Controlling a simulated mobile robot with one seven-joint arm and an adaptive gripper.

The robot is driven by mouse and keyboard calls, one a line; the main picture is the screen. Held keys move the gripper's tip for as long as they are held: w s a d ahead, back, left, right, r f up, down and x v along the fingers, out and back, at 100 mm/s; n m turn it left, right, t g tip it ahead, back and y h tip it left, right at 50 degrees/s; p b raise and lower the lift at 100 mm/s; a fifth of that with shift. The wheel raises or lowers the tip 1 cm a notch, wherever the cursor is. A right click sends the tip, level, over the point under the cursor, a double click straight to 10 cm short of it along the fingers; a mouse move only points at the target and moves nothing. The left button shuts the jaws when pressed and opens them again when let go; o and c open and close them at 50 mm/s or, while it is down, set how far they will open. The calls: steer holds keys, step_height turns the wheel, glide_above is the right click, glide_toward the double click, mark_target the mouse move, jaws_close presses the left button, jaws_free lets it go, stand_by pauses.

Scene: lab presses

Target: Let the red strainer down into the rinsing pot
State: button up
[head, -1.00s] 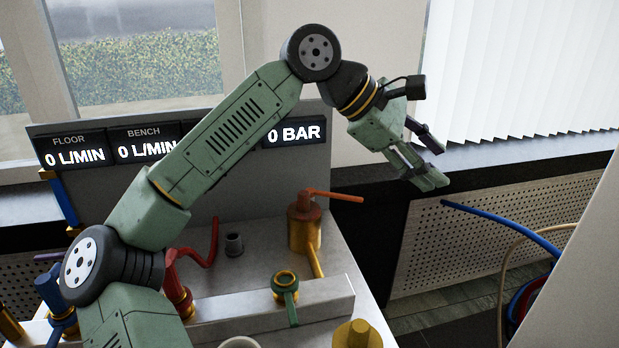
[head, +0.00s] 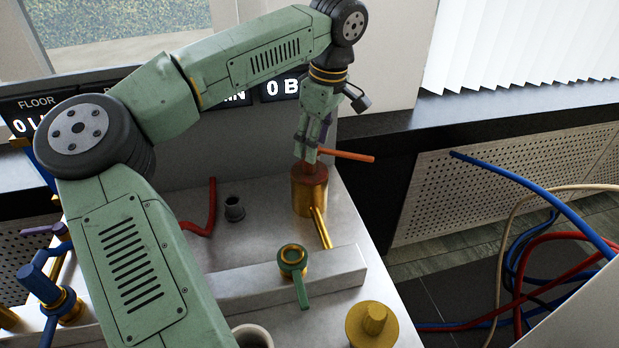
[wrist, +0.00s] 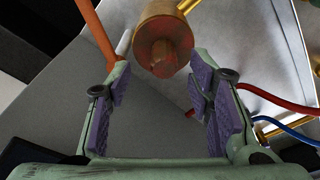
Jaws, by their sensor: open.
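I cannot make out a red strainer or a clear rinsing pot in these views. My gripper (head: 309,148) is open and points down above a brass cylinder (head: 310,195) with a reddish top and an orange lever (head: 345,155). In the wrist view my open fingers (wrist: 160,88) have nothing between them. The brass cylinder (wrist: 158,25) and the orange lever (wrist: 95,32) lie beyond the fingertips, near the top of that picture. Whether a finger touches the lever cannot be told. A pale round vessel (head: 252,336) is cut off at the bottom of the head view.
A small dark cup (head: 234,208) stands on the pale bench. A green-handled brass valve (head: 293,262) sits on a raised bar, with a brass knob (head: 372,325) in front. A blue valve (head: 50,290) is at left. Loose hoses (head: 530,260) lie at right.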

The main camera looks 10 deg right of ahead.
mark_target(304, 173)
steer(key=f, duration=0.2)
steer(key=a+f+p, duration=0.1)
steer(key=f, duration=0.1)
steer(key=shift+w, duration=0.25)
steer(key=shift+c, duration=0.4)
jaws_close()
